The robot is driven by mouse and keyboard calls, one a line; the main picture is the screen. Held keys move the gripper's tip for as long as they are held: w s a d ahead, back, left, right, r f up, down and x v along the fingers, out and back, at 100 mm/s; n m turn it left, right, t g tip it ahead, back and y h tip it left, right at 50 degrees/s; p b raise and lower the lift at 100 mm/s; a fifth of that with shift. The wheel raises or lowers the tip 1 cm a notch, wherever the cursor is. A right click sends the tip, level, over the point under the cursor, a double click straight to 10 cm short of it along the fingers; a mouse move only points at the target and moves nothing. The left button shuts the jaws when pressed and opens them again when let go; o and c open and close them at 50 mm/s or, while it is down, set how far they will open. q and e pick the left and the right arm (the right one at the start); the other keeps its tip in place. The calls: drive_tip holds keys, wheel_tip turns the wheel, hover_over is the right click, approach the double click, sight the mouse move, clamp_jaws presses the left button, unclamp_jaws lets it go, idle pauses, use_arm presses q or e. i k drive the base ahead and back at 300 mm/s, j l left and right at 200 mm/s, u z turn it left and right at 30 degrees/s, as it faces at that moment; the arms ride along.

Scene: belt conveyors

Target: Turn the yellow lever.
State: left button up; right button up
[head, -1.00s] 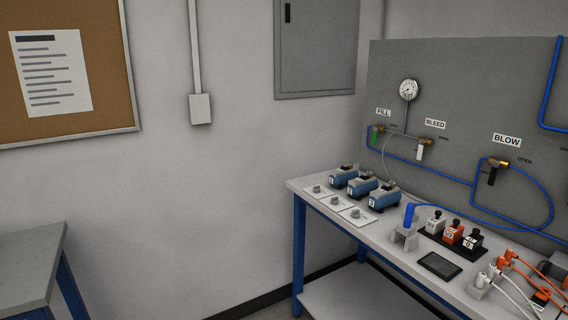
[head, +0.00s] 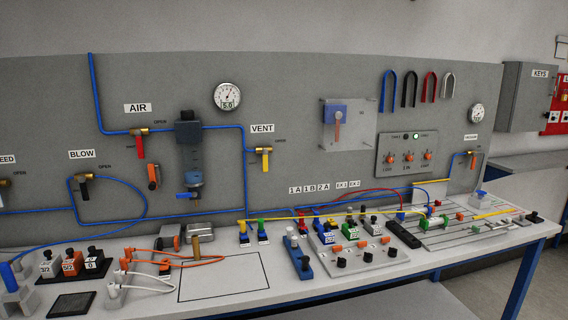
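The yellow lever (head: 265,162) hangs straight down from a brass valve on the grey wall panel. The valve sits under the VENT label (head: 262,128), where a blue air pipe ends. Neither of my grippers shows in the head view, and nothing touches the lever.
Other valves have a red lever (head: 141,148) under AIR and a black lever (head: 84,190) under BLOW. A pressure gauge (head: 227,96) is above. The bench (head: 340,286) below is crowded with fittings and tubes; a bare outlined area (head: 222,277) lies mid-left.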

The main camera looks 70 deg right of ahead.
sight(264, 151)
drive_tip(key=z, duration=2.05)
